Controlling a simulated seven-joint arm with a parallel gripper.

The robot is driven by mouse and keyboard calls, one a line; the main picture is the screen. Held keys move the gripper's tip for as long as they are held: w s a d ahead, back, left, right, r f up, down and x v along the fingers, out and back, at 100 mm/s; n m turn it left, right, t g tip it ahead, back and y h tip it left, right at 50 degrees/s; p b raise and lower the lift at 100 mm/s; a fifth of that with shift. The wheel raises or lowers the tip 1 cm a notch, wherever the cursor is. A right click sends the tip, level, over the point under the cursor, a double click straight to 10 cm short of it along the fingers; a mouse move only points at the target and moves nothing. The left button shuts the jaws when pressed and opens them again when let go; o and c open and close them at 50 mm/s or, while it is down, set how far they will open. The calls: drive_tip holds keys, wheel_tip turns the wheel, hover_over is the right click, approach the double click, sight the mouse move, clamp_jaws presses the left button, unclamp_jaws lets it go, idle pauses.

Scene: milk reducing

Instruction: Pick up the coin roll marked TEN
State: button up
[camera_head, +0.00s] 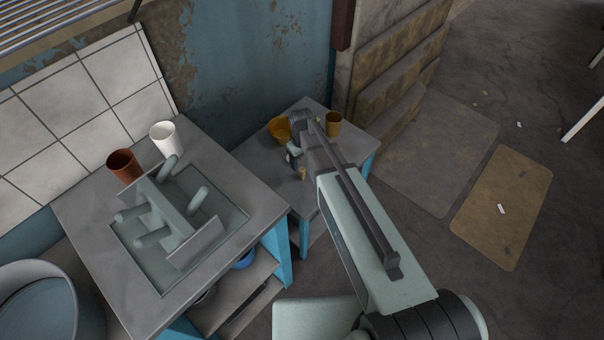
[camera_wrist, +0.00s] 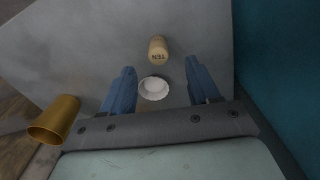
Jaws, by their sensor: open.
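The coin roll (camera_wrist: 158,50), a small tan cylinder marked TEN, lies on the grey table in the wrist view, its lettering upside down. It appears as a small tan shape (camera_head: 302,174) in the head view, just below my gripper (camera_head: 293,154). In the wrist view my gripper (camera_wrist: 159,70) is open, with two blue fingers and nothing held. The roll shows just beyond the fingertips, roughly in line with the gap. I cannot tell the height of the fingers above the table.
A small white fluted dish (camera_wrist: 154,88) shows between the fingers. A yellow cup (camera_wrist: 54,121) stands left in the wrist view. The head view shows yellow cups (camera_head: 334,123) and (camera_head: 277,131) near my arm. A workbench (camera_head: 245,178) stands left, with brown (camera_head: 122,165) and white (camera_head: 164,139) cups.

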sight(302, 169)
drive_tip(key=shift+d+f, duration=0.1)
drive_tip(key=shift+f, duration=3.8)
clamp_jaws()
drive_tip(key=shift+r, duration=0.15)
